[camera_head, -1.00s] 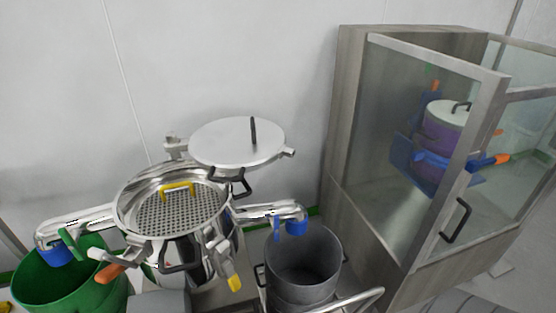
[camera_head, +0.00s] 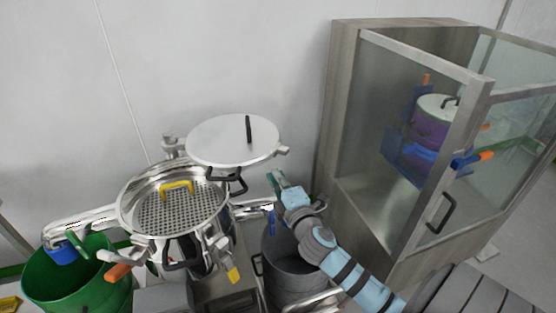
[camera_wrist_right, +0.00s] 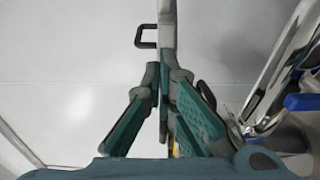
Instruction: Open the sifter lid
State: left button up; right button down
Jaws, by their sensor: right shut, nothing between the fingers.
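The sifter lid (camera_head: 215,143) is a flat silver disc with a black handle on top. In the head view it stands off to the back right of the sifter (camera_head: 125,205), raised above its rim. The sifter's top is uncovered and shows a perforated screen (camera_head: 160,215) with a yellow handle. My right gripper (camera_head: 273,177) is shut and empty, just below and right of the lid. In the right wrist view its fingertips (camera_wrist_right: 164,68) meet just short of a grey upright strip, seemingly the lid edge-on (camera_wrist_right: 167,20), with a black handle beside it. My left gripper is not in view.
A green bin (camera_head: 75,285) stands at the left and a grey bin (camera_head: 290,275) stands under my right arm. A glass-fronted cabinet (camera_head: 345,130) with its door ajar is at the right. A white wall lies behind the lid.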

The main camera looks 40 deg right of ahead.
aim_at(273, 152)
jog(key=x, duration=0.4)
jog(key=shift+w+d, duration=0.4)
jog(key=shift+d, duration=0.2)
jog(key=shift+w+d, duration=0.4)
jog(key=shift+d, duration=0.15)
jog(key=shift+w+d, duration=0.25)
jog(key=shift+d, duration=0.4)
